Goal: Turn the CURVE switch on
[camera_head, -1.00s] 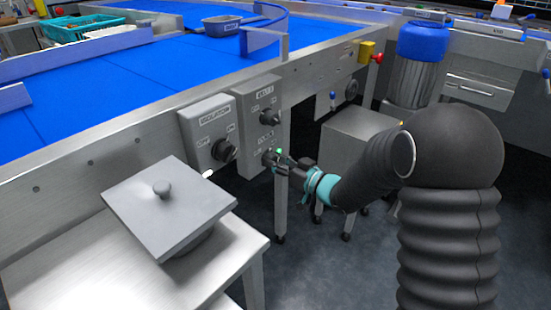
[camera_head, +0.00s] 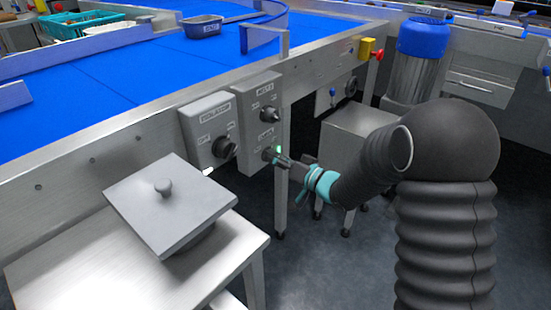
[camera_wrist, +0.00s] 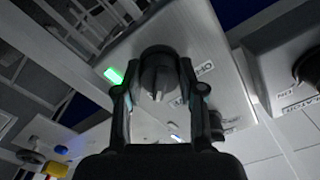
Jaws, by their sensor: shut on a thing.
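The CURVE switch is the lower dark round knob on a grey switch box (camera_head: 258,115) fixed to the conveyor's side. In the wrist view the knob (camera_wrist: 157,75) sits between both fingers of my gripper (camera_wrist: 155,92), which is shut on it. My gripper (camera_head: 279,158) reaches the box from the right in the head view and mostly hides the knob there. A green light (camera_wrist: 114,75) glows beside the knob, and it also shows in the head view (camera_head: 278,150). The knob's exact setting against its small lettering is hard to read.
Another knob (camera_head: 268,115) sits above on the same box. The ISOLATOR box (camera_head: 211,130) with a larger knob is just left. A steel table (camera_head: 120,255) holds a grey lidded thing (camera_head: 170,200) in front. A conveyor leg (camera_head: 281,200) stands below my gripper.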

